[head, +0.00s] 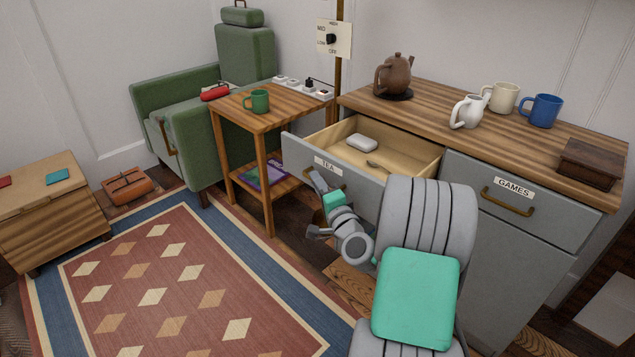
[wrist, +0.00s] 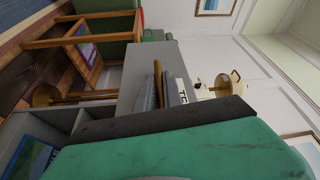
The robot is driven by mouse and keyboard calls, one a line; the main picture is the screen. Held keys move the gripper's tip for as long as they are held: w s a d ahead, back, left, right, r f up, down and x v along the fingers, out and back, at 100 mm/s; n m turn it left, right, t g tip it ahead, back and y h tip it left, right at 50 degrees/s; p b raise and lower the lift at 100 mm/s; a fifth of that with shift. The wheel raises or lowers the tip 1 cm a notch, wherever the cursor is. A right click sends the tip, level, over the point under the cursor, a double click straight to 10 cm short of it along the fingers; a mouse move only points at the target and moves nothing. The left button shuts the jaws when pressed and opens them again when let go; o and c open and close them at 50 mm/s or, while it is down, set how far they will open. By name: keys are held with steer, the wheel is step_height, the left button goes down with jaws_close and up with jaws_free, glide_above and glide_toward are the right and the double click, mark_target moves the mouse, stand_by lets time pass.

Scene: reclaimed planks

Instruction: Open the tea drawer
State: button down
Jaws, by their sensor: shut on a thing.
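The tea drawer (head: 303,150), grey with a "TEA" label, stands pulled well out of the cabinet in the head view. My gripper (head: 322,184) is at the drawer front, just below the label, shut on the brass handle. In the head view my gripper hides most of the handle. The wrist view shows the brass handle (wrist: 158,82) between my fingers (wrist: 160,93), close against the grey drawer front (wrist: 148,62).
The games drawer (head: 545,208) to the right is shut. A side table (head: 262,118) with a green mug (head: 258,101) stands close to the left of the open drawer. A teapot (head: 394,74), a jug (head: 467,112) and mugs stand on the counter. The rug (head: 165,285) is clear.

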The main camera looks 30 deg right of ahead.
steer(key=c, duration=1.5)
jaws_free()
steer(key=s+a, duration=0.1)
steer(key=s, duration=0.6)
steer(key=shift+s+f, duration=0.3)
steer(key=shift+s, duration=0.05)
